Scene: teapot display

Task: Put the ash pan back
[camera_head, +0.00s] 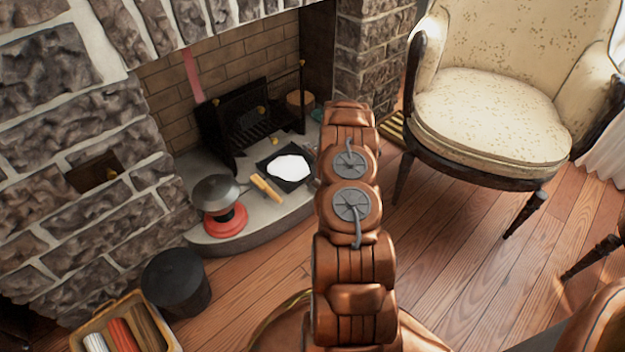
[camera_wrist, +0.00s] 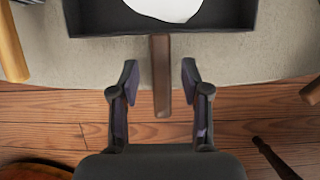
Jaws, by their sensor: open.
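The ash pan is a square black tray (camera_head: 265,163) heaped with white ash, on the pale hearth in front of the fireplace grate (camera_head: 247,121). In the wrist view its front wall (camera_wrist: 100,22) lies along the top edge, and its brown handle (camera_wrist: 161,70) points toward me. My gripper (camera_wrist: 160,75) is open, with one fingertip on each side of the handle and a gap on both sides. In the head view my arm hides the gripper and the handle.
A wooden-handled tool (camera_head: 266,187) lies left of the pan, beside a grey-topped red object (camera_head: 225,218). A black bucket (camera_head: 177,282) and a box (camera_head: 165,335) stand on the floor at left. An armchair (camera_head: 490,110) stands at right, with clear floor before it.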

